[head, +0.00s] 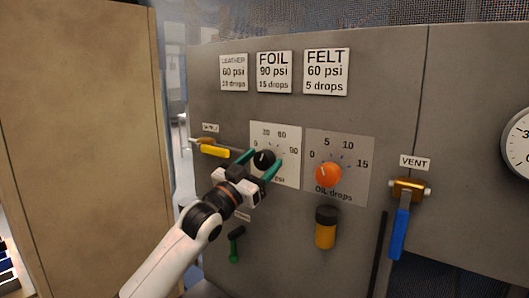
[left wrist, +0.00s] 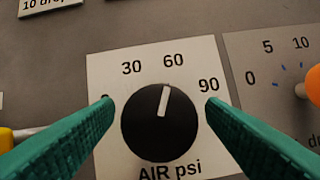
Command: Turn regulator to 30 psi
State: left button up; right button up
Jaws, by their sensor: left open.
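The air regulator is a round black knob (head: 265,159) on a white dial plate (head: 288,140) marked 30, 60 and 90 psi. In the left wrist view the knob (left wrist: 150,128) has a white pointer line aimed up and slightly right, close to the 60 mark. My left gripper (head: 262,161) has green fingers, one on each side of the knob. It is open, with gaps between fingers and knob in the left wrist view (left wrist: 159,104). The left finger covers the dial's lower left, around its zero mark. My right gripper is not in view.
An orange oil drops knob (head: 328,174) sits right of the regulator. A yellow-handled valve (head: 214,151) is to the left. A blue vent lever (head: 400,232) and a gauge (head: 518,142) are further right. Leather, foil and felt signs (head: 274,72) hang above. A green lever (head: 236,243) is below.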

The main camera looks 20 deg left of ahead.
pick_arm(q)
jog(key=shift+x, duration=0.9)
jog(key=shift+c, duration=0.6)
jog(key=c, duration=0.9)
